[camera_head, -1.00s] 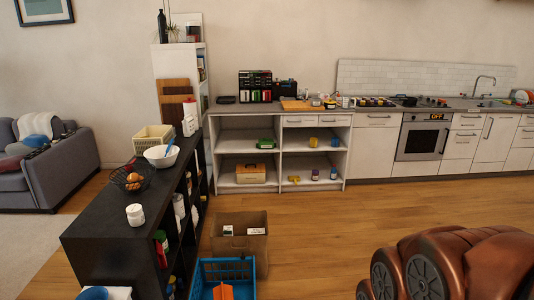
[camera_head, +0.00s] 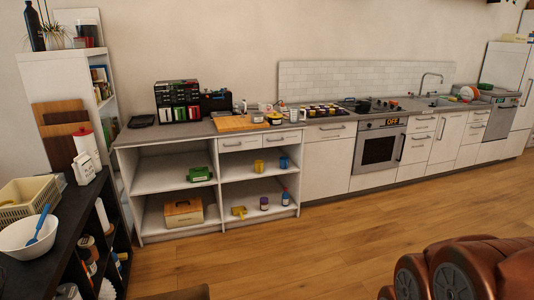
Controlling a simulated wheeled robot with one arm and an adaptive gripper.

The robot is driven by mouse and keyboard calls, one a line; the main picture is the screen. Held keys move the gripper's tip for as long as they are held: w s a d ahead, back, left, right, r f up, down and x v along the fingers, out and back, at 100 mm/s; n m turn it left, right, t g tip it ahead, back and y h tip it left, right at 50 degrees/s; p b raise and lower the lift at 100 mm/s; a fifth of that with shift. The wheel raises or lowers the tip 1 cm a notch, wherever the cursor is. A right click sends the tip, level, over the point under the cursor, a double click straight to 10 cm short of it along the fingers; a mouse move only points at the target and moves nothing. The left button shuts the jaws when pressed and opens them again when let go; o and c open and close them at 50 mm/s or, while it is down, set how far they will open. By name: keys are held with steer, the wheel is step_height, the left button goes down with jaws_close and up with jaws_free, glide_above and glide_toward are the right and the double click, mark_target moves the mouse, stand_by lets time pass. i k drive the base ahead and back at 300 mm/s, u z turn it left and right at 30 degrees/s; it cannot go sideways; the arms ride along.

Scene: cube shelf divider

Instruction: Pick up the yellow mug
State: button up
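The yellow mug (camera_head: 259,166) is small in the view. It stands upright on the upper shelf of the right bay of the open white shelf unit (camera_head: 216,161), below the drawers. A blue cup-like object (camera_head: 283,163) stands just to its right, apart from it. My gripper is not in view; only copper-coloured parts of my own body show at the bottom right, far from the mug.
A dark shelf unit with a white bowl (camera_head: 28,236) stands at the near left. A green object (camera_head: 199,174) and a wooden box (camera_head: 184,212) sit in the left bay. Small bottles and a yellow object (camera_head: 239,211) are below the mug. The wooden floor (camera_head: 290,255) ahead is clear.

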mark_target(259, 165)
steer(key=i, duration=1.8)
steer(key=u, duration=0.45)
steer(key=i, duration=1.7)
steer(key=u, duration=0.55)
steer(key=i, duration=0.7)
steer(key=u, duration=0.2)
